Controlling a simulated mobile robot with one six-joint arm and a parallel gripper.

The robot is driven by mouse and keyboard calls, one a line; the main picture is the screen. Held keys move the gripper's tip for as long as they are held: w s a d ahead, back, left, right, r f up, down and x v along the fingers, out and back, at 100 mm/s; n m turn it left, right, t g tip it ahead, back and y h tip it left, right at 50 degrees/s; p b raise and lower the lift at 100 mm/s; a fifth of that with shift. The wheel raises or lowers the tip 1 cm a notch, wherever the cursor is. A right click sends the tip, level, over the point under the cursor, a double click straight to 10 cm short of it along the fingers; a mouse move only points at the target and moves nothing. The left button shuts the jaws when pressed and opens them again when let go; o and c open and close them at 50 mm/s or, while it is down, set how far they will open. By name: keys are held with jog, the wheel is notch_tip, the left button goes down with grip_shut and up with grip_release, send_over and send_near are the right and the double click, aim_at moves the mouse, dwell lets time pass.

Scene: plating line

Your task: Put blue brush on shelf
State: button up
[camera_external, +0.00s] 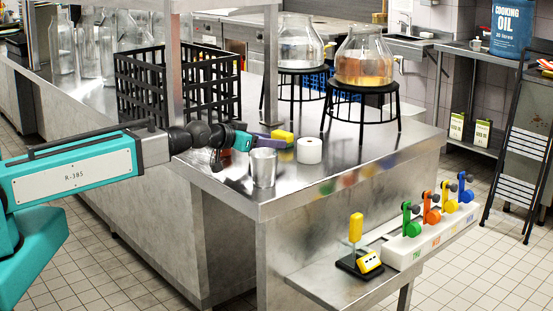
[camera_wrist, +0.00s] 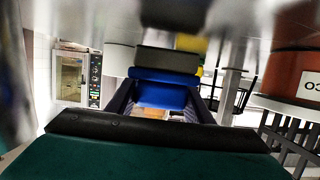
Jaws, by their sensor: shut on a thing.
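In the wrist view a blue block (camera_wrist: 160,95) sits in front of the camera beside a dark grey part. A steel overhead shelf (camera_external: 225,4) crosses the top of the external view, and a wall shelf (camera_external: 478,50) at the right bears an oil can. I cannot tell which is the task's shelf.
A metal cup (camera_external: 263,168), a white roll (camera_external: 309,150), a yellow block (camera_external: 282,136) and a purple piece (camera_external: 269,143) are close to my gripper. The black crate (camera_external: 140,90) and a shelf post (camera_external: 170,75) stand behind. Glass jars on black stands occupy the right.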

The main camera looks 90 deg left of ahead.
jog(key=shift+f, duration=0.45)
jog(key=shift+f, duration=0.15)
jog(key=o, duration=1)
jog(key=shift+o, duration=0.2)
jog(key=shift+s+r, duration=0.1)
jog(key=shift+r, duration=0.1)
jog(key=shift+b+v, duration=0.55)
jog(key=shift+v, duration=2)
jog(key=shift+a+f+b, duration=0.1)
jog(key=shift+b, duration=0.95)
jog(key=b, duration=0.7)
jog(key=shift+s+d, duration=0.15)
jog(key=shift+d, duration=0.15)
jog(key=s+d+b, duration=0.1)
jog(key=b, duration=0.4)
jog(key=shift+r, duration=0.3)
